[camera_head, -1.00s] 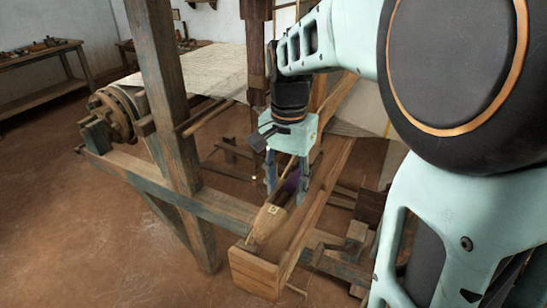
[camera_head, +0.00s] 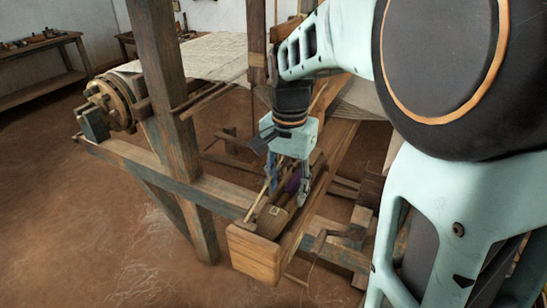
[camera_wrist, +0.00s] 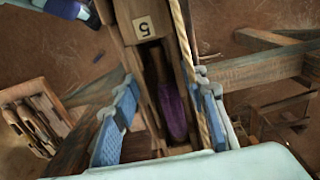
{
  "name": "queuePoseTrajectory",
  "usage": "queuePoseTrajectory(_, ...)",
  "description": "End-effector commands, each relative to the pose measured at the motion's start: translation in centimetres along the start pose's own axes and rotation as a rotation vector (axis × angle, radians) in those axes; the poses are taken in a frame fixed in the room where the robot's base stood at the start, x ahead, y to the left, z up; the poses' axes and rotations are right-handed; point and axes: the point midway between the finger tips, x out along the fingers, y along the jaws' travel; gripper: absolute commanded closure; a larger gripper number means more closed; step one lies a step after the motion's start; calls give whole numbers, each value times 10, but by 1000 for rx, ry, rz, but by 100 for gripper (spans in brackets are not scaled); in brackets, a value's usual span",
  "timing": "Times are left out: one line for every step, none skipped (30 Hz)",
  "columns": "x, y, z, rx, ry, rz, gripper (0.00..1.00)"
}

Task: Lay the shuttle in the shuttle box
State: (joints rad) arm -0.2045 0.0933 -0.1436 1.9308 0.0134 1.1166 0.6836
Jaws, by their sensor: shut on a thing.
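The shuttle (camera_head: 275,212) is a long wooden boat shape with a "5" label and a purple thread-wound pirn. In the wrist view, the label end of the shuttle (camera_wrist: 143,25) points up the picture. My gripper (camera_head: 287,193) is shut on it, one blue-padded finger on each side in the wrist view (camera_wrist: 165,112). The shuttle box (camera_head: 253,255) is the wooden trough with a thick end block, below the gripper. The shuttle lies lengthwise along the trough, low between its walls. I cannot tell whether it touches the floor, which is hidden.
A thick loom post (camera_head: 168,100) and a long lower beam (camera_head: 140,165) stand left of the gripper. White cloth (camera_head: 205,58) stretches behind. In the wrist view, a wooden tray (camera_wrist: 10,118) with several shuttle-like pieces lies at left, and a rope (camera_wrist: 186,45) runs close beside the shuttle.

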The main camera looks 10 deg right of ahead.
Motion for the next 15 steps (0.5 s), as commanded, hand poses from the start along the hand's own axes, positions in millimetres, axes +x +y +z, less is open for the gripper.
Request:
queuePoseTrajectory(6, 0, 0, 0, 0, 0, 92)
queuePoseTrajectory(7, 0, 0, 0, 0, 0, 92)
queuePoseTrajectory(9, 0, 0, 0, 1, -1, 92)
queuePoseTrajectory(10, 0, 0, 0, 1, -1, 92)
queuePoseTrajectory(10, 0, 0, 0, 1, -1, 92)
queuePoseTrajectory(11, 0, 0, 0, 1, -1, 92)
queuePoseTrajectory(11, 0, 0, 0, 1, -1, 92)
queuePoseTrajectory(12, 0, 0, 0, 1, -1, 92)
queuePoseTrajectory(12, 0, 0, 0, 1, -1, 92)
queuePoseTrajectory(12, 0, 0, 0, 1, -1, 92)
queuePoseTrajectory(11, 0, 0, 0, 1, -1, 92)
queuePoseTrajectory(11, 0, 0, 0, 1, -1, 92)
queuePoseTrajectory(11, 0, 0, 0, 2, -1, 92)
queuePoseTrajectory(11, 0, 0, 0, 2, -1, 92)
queuePoseTrajectory(11, 0, 0, 0, 1, -1, 59)
